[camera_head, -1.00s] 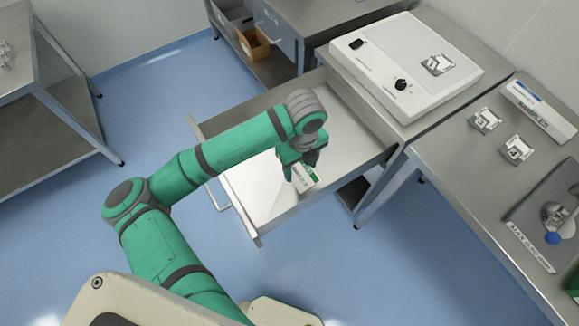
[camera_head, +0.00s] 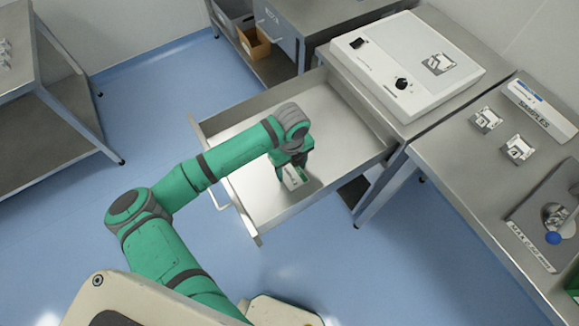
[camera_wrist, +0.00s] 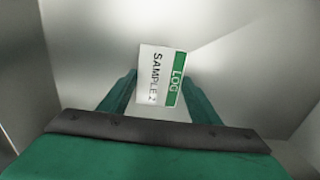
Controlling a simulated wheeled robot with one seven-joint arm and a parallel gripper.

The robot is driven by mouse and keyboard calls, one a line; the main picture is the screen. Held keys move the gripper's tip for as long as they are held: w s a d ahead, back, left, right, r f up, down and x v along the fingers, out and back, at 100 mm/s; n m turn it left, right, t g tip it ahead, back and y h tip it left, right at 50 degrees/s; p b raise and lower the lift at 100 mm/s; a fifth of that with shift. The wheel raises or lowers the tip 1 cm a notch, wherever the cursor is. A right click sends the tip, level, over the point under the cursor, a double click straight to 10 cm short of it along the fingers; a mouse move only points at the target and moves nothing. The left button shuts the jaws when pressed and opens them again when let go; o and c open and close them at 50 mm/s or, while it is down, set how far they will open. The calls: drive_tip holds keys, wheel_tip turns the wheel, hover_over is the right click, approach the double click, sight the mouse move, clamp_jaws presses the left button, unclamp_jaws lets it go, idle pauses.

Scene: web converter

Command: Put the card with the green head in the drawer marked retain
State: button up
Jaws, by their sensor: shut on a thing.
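The white card with a green head (camera_head: 294,178) is held in my gripper (camera_head: 289,168) over the open drawer (camera_head: 250,218). In the wrist view, the card (camera_wrist: 155,75) reads "LOG" on its green band and "SAMPLE 2" on the white part. The card sits between the two green fingers of my gripper (camera_wrist: 160,92), which are shut on it. The metal drawer is pulled out below the bench and its floor looks bare around the card. Whether the card touches the drawer floor is unclear. No mark on the drawer front is visible.
A white lightbox (camera_head: 380,85) stands on the bench above the drawer. Another cabinet (camera_head: 290,30) stands behind; a side table (camera_head: 50,90) is at left.

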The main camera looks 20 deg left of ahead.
sight(291, 173)
drive_tip(key=shift+f, duration=0.15)
drive_tip(key=o, duration=1)
wheel_tip(291, 173, up, 12)
drive_tip(key=shift+r, duration=0.2)
